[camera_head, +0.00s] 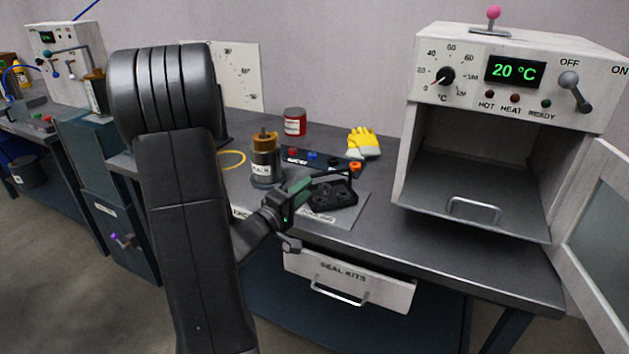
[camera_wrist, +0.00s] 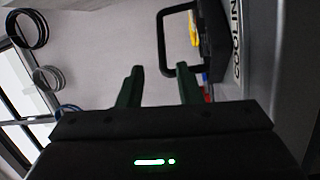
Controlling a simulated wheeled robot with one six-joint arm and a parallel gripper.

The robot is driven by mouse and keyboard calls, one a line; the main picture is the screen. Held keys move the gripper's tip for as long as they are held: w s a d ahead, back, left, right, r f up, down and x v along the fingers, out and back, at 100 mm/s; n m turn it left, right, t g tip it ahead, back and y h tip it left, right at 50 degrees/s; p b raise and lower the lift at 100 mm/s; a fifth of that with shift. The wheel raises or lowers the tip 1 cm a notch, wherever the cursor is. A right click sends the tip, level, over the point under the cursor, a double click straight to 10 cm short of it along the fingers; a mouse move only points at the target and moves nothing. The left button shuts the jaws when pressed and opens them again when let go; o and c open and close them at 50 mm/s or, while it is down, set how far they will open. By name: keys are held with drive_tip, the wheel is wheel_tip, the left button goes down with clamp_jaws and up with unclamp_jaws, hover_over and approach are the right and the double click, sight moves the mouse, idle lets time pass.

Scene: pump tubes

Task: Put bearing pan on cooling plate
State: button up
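The bearing pan (camera_head: 322,201) is a dark tray with round bearings and a raised black handle. In the head view it rests on the grey cooling plate (camera_head: 343,219), right of my gripper (camera_head: 296,196). In the wrist view the pan's handle loop (camera_wrist: 162,40) stands beyond my gripper (camera_wrist: 159,68), whose green fingers are apart. The near bar of the handle shows in the gap between the fingers, with space visible beside it. The pan body (camera_wrist: 212,45) lies close to the plate, which carries the lettering "COOLIN" (camera_wrist: 238,45). My arm hides part of the plate's left side.
An open oven (camera_head: 475,180) reading 20 °C stands at the right, its door swung out. A brass-topped cylinder (camera_head: 265,165) stands behind my gripper. A red can (camera_head: 294,122) and yellow gloves (camera_head: 363,143) are farther back. The seal kits drawer (camera_head: 350,283) protrudes at the front.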

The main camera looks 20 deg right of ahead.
drive_tip(key=v, duration=0.5)
drive_tip(key=shift+s+a, duration=0.2)
drive_tip(key=shift+a, duration=0.1)
idle(1.1)
